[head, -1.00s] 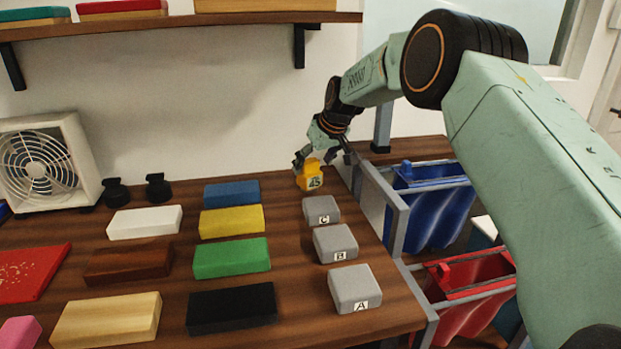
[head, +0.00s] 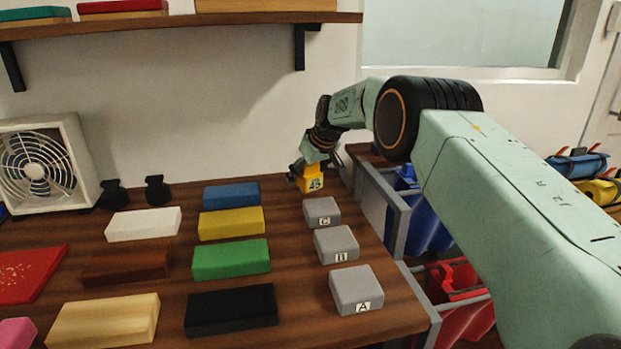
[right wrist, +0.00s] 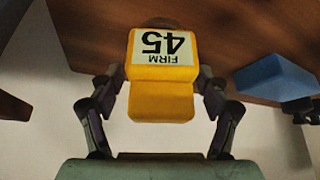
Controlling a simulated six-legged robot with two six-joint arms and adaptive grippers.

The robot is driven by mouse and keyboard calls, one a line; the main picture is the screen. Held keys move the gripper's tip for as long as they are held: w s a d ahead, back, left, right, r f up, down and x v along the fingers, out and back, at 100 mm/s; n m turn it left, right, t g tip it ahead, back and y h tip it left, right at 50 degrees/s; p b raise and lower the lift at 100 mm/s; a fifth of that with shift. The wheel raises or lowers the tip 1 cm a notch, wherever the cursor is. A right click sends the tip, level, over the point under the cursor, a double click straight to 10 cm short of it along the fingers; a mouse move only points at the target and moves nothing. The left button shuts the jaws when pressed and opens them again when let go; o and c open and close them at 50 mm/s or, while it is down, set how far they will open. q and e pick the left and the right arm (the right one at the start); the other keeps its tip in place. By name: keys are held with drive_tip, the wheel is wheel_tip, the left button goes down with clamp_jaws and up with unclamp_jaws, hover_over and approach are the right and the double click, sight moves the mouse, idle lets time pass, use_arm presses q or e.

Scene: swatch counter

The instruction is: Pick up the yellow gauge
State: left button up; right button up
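The yellow gauge (head: 311,180) stands on the wooden counter near its back right. In the right wrist view the gauge (right wrist: 161,72) fills the middle, a yellow block with a narrower knob and a white label reading FIRM 45. My right gripper (head: 314,170) is down over it from above, its fingers spread on either side. In the right wrist view the right gripper (right wrist: 161,80) shows thin gaps beside the knob; contact with the wider body is hard to judge. My left gripper is not in view.
Three grey blocks marked C (head: 321,212), B (head: 336,244) and A (head: 356,289) stand in front of the gauge. A blue block (head: 231,195) is to its left. Blue (head: 424,226) and red (head: 462,290) bins hang beyond the counter's right edge.

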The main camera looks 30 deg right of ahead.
drive_tip(key=shift+w+a+f, duration=0.1)
drive_tip(key=shift+w+f, duration=0.2)
drive_tip(key=shift+f, duration=0.05)
drive_tip(key=c, duration=0.4)
drive_tip(key=shift+s+r, duration=0.25)
drive_tip(key=c, duration=0.5)
drive_tip(key=shift+w+f, duration=0.15)
drive_tip(key=shift+w, duration=0.1)
drive_tip(key=shift+c, duration=1.4)
wheel_tip(320, 180, up, 10)
drive_tip(key=shift+s+r+p, duration=0.1)
drive_tip(key=shift+p, duration=1.15)
